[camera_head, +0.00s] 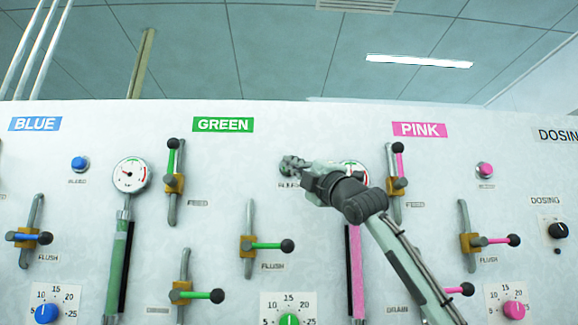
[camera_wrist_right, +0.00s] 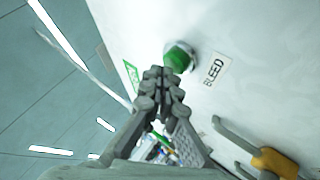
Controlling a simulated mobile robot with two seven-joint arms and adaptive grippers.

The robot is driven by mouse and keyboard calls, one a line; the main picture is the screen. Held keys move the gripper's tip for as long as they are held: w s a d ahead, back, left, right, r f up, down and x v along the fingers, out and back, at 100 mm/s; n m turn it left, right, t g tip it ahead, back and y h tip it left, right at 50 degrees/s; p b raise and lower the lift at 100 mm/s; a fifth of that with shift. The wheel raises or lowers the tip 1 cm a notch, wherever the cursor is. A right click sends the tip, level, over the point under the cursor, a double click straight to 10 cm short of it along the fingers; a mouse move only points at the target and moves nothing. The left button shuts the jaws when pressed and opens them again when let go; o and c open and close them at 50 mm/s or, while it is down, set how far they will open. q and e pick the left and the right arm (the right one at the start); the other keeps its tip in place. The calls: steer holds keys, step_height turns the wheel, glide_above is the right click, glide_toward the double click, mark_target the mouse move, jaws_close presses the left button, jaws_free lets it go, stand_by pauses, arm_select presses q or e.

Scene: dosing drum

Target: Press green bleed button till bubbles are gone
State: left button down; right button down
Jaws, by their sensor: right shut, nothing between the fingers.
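The green bleed button (camera_wrist_right: 178,58) is a round green cap in a metal ring, with a BLEED label (camera_wrist_right: 214,70) beside it. My right gripper (camera_wrist_right: 162,76) is shut and empty, its fingertips at the button's lower edge in the wrist view. I cannot tell whether they touch it or whether it is pressed in. In the head view the right gripper (camera_head: 292,164) covers the green button. The green sight tube (camera_head: 117,265) stands below a round gauge (camera_head: 130,175); no bubbles can be made out in it. My left gripper is not in view.
The white panel carries a GREEN sign (camera_head: 223,125), a green feed lever (camera_head: 173,158), green flush lever (camera_head: 268,245) and green dial (camera_head: 289,320). The blue button (camera_head: 79,163) and pink button (camera_head: 484,169) stand to either side. My right arm partly hides the pink gauge.

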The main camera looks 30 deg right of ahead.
steer(key=shift+w+d, duration=0.25)
steer(key=shift+w, duration=0.15)
stand_by(0.3)
steer(key=shift+s+a, duration=0.5)
steer(key=shift+s, duration=0.25)
stand_by(0.4)
steer(key=shift+w+d, duration=0.2)
steer(key=shift+w, duration=0.15)
steer(key=shift+w+d, duration=0.2)
steer(key=shift+w, duration=0.15)
stand_by(1.3)
steer(key=shift+s+a, duration=0.4)
steer(key=shift+s, duration=0.35)
